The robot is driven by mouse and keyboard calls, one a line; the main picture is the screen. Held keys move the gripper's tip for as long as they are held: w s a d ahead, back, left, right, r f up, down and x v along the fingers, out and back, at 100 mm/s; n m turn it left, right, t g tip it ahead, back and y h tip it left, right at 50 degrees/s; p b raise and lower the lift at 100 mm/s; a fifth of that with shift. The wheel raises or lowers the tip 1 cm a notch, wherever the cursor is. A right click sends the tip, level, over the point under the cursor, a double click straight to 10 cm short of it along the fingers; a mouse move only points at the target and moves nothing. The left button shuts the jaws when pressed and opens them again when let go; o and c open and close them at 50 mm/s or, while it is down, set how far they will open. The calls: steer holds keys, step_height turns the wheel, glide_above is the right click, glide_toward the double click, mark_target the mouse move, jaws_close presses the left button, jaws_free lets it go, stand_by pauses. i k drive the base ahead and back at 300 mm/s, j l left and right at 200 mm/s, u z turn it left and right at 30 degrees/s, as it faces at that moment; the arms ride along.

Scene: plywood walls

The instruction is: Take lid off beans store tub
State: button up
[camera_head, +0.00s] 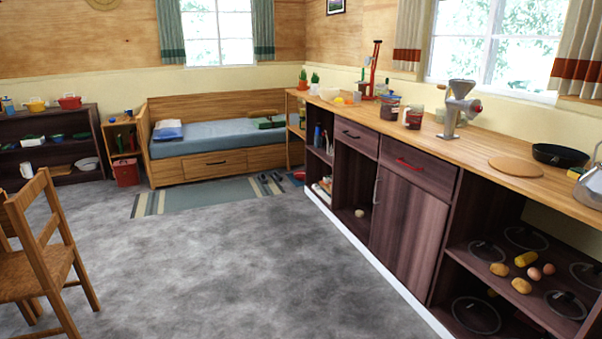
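No tub can be made out for certain as the beans store tub. Two small dark-red containers stand on the wooden counter (478,145): one container (388,109) and, to its right and nearer, another container (414,118). They are too small to tell their labels or contents, or whether each has a lid on. My gripper is not in view.
A metal grinder (459,108) stands right of the containers. A round board (515,167), a black pan (560,155) and a kettle (590,186) sit farther right. Glass lids (476,315) lie on the open shelves below. A chair (45,250) stands left; the middle floor is clear.

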mark_target(390, 95)
steer(key=i, duration=2.6)
steer(key=i+j, duration=0.15)
steer(key=i, duration=0.5)
steer(key=i+j+z, duration=0.1)
steer(key=i, duration=0.5)
steer(key=i+j+z, duration=0.1)
steer(key=i+z, duration=0.35)
steer(key=i+j+z, duration=0.2)
steer(key=z, duration=0.3)
steer(key=i+j+z, duration=0.6)
steer(key=j+z, duration=0.3)
steer(key=l, duration=0.1)
